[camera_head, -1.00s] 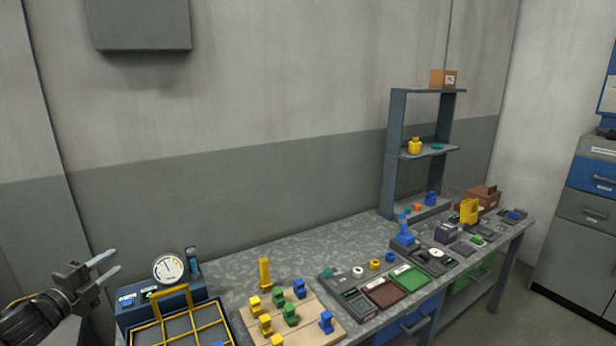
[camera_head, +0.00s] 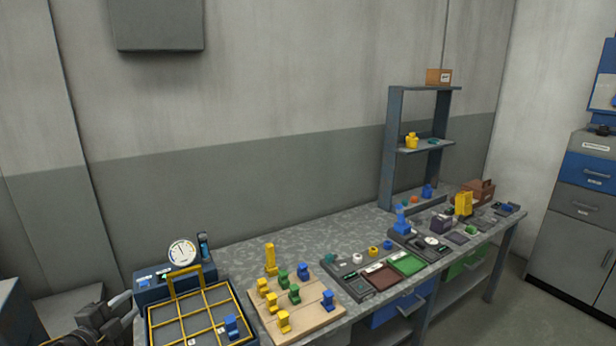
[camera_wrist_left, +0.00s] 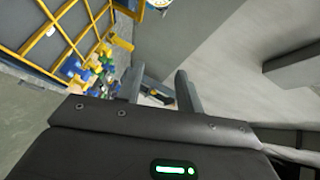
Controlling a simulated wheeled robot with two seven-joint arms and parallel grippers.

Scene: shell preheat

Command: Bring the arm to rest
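My left gripper (camera_head: 122,306) is low at the left edge of the head view, beside the left end of the workbench and apart from it. In the left wrist view its two fingers (camera_wrist_left: 160,72) stand apart with nothing between them. Most of the left arm is outside the picture. My right gripper is in neither view.
A device with a round gauge (camera_head: 183,252) and a yellow-gridded tray (camera_head: 165,330) stand at the bench's left end, nearest the gripper. A blue piece (camera_head: 231,326) sits in the tray. A wooden board (camera_head: 318,316) holds several coloured pieces. A shelf (camera_head: 392,150) stands farther right.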

